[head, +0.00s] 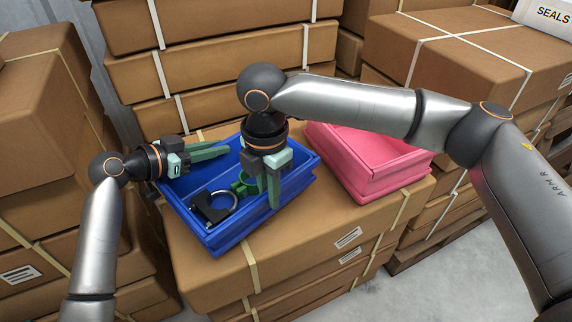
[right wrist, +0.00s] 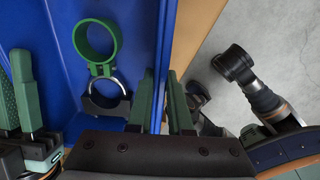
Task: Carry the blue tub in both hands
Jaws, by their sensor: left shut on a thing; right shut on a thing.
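The blue tub (head: 218,241) is over the carton top in the head view, its long side slanting up to the right. It also fills the left of the right wrist view (right wrist: 55,50). My left gripper (head: 218,148) is shut on the tub's far left rim. My right gripper (head: 268,194) comes from above and is shut on the right-hand wall, which shows between its fingers (right wrist: 162,100) in the right wrist view. Inside the tub lie a green ring clamp (right wrist: 97,40) and a dark clamp with a metal ring (head: 213,208). I cannot tell whether the tub touches the carton.
A pink tub (head: 370,185) stands close to the right on the same carton stack (head: 300,265). Stacked cartons rise behind (head: 215,60) and at the left (head: 40,130). A box labelled SEALS (head: 545,18) is at the top right. Bare floor shows at the lower right.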

